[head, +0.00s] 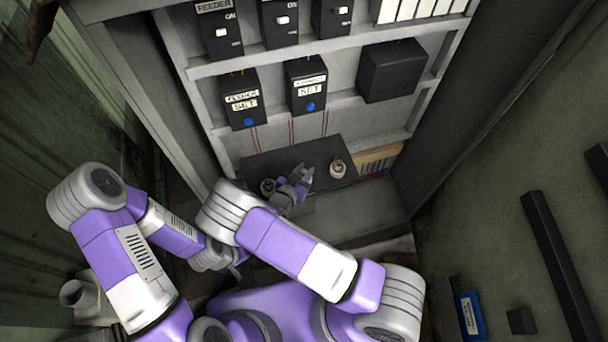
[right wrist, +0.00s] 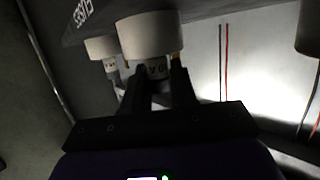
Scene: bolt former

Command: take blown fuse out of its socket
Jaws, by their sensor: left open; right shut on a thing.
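The dark fuse panel (head: 300,152) is low in the open cabinet; in the right wrist view its edge (right wrist: 78,17) carries the lettering "FUSES". My right gripper (head: 305,175) is at the panel between these two. In the right wrist view the right gripper (right wrist: 160,88) is shut on a fuse (right wrist: 155,69) with a printed label, its end at a white socket (right wrist: 150,36). I cannot tell how deep it sits. My left gripper (head: 236,271) is open, away from the panel, partly hidden by my right arm.
Another white socket with a fuse (right wrist: 102,48) stands close beside the gripped one. Above the panel are black breaker boxes (head: 240,100) and a black box (head: 393,70). The cabinet's side wall (head: 440,110) bounds the right. A blue item (head: 468,315) is at lower right.

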